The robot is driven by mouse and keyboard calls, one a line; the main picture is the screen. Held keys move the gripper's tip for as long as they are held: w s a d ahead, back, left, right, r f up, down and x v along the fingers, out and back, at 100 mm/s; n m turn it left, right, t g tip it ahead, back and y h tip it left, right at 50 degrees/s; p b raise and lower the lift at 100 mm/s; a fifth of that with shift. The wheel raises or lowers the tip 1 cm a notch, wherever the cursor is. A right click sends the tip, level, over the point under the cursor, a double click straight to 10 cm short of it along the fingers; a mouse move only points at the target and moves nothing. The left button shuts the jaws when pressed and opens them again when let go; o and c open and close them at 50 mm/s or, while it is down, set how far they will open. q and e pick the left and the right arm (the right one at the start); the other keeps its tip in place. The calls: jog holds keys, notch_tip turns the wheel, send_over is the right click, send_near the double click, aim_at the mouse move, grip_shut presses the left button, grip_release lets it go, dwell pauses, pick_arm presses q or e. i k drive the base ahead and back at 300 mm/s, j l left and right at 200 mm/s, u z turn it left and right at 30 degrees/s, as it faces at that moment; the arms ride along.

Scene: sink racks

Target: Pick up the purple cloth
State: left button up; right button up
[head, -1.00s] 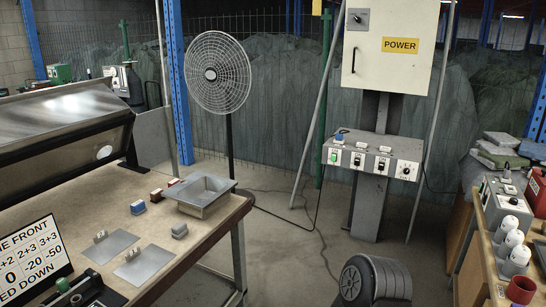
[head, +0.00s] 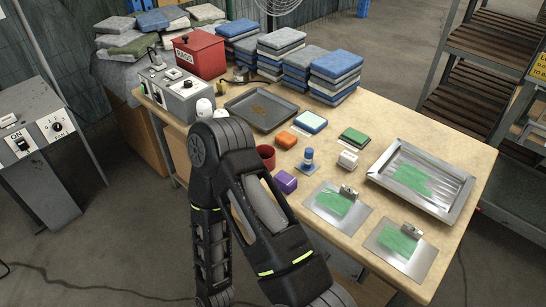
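The purple cloth (head: 285,181) looks like a small, thick folded block. It lies on the wooden table, near its front edge, between a dark red cup and a metal plate. One of my black arms rises in front of the table, bends at the top left of the cloth and runs down to the bottom edge. Its links pass just in front of the cloth. The fingertips of both my grippers are out of view. Nothing is seen holding the cloth.
A red cup (head: 265,157), a blue-topped peg (head: 308,158), an orange sponge (head: 286,139) and a white block (head: 348,159) stand near the cloth. A metal plate (head: 326,213) lies to its right. Cloth stacks (head: 335,76) and a grey tray (head: 262,109) are behind.

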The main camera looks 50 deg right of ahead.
aim_at(287, 183)
jog(key=i+z, duration=0.15)
jog(key=i, duration=0.6)
jog(key=i+z, duration=0.15)
jog(key=i, duration=0.65)
jog(key=i+j+z, duration=0.1)
jog(key=i+j, duration=0.15)
jog(key=i, duration=0.5)
jog(key=i+z, duration=0.3)
jog(key=z, duration=4.65)
